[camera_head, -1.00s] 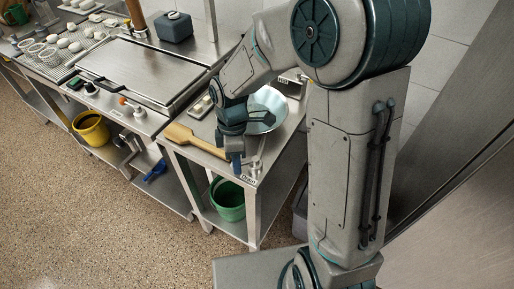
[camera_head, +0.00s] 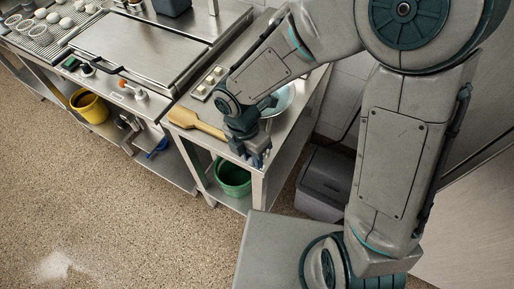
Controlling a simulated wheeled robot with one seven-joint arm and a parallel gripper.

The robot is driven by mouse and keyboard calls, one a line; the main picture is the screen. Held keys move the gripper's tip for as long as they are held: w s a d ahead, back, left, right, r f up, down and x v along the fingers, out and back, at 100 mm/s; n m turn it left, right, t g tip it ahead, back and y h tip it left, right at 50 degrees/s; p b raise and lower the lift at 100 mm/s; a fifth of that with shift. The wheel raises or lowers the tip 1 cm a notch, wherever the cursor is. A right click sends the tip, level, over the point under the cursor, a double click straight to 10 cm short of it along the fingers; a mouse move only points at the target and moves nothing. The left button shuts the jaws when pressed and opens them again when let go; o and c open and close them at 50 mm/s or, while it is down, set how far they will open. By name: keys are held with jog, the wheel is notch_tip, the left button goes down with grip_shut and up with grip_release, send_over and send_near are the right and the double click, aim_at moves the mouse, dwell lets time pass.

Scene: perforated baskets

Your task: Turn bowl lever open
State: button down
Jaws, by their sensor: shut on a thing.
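The metal bowl (camera_head: 281,100) sits on the right-hand steel table, partly hidden behind my arm. My gripper (camera_head: 258,160) is at the front corner of that table, in front of the bowl, pointing down. It is shut on the bowl lever, which is mostly hidden by the fingers. The lever's exact angle cannot be told from this view.
A wooden paddle (camera_head: 196,122) lies on the table just left of my gripper. A green bucket (camera_head: 233,178) stands on the shelf below, and a yellow bucket (camera_head: 90,106) further left. A grey bin (camera_head: 324,182) stands right of the table. Open floor lies in front.

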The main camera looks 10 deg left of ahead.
dwell(0.5)
jog(key=c, duration=1.1)
grip_release()
jog(key=shift+c, duration=0.2)
notch_tip(320, 180, up, 14)
jog(key=w+a+p, duration=0.1)
jog(key=a, duration=0.1)
jog(key=shift+f, duration=0.2)
jog(key=shift+w, duration=0.1)
jog(key=d+r+m+t+y, duration=0.1)
jog(key=d+r+m+t, duration=0.1)
jog(key=d+m, duration=1.1)
jog(key=s+d+r+m+t+y, duration=0.1)
jog(key=d+r+m+t, duration=0.1)
jog(key=d+m, duration=1)
jog(key=r+m, duration=0.1)
jog(key=m, duration=0.4)
jog(key=shift+s+d, duration=0.2)
jog(key=shift+d, duration=0.15)
